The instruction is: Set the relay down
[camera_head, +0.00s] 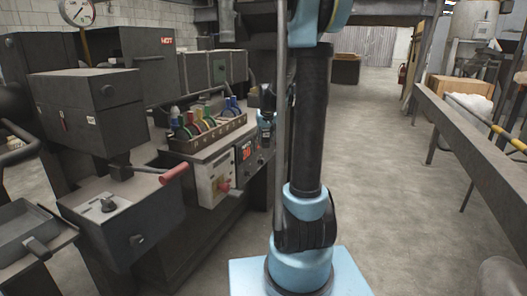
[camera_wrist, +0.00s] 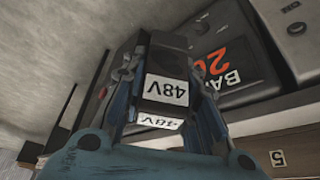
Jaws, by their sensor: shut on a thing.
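The relay (camera_wrist: 166,90) is a dark block with white "48V" labels, seen close up in the wrist view. My gripper (camera_wrist: 165,72) is shut on it, with one blue-and-dark finger along each side. In the head view my gripper (camera_head: 265,122) is small and partly hidden behind my own arm, beside the right end of the machine bench. The relay cannot be made out clearly there. Whether the relay touches any surface is not clear.
A dark panel with an orange "20" label (camera_wrist: 218,62) lies just beyond the relay. A rack of coloured handles (camera_head: 205,128) stands on the bench, left of my gripper. A red-handled lever (camera_head: 173,174) sticks out nearer. Open floor (camera_head: 385,150) lies to the right, before a long rail (camera_head: 465,130).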

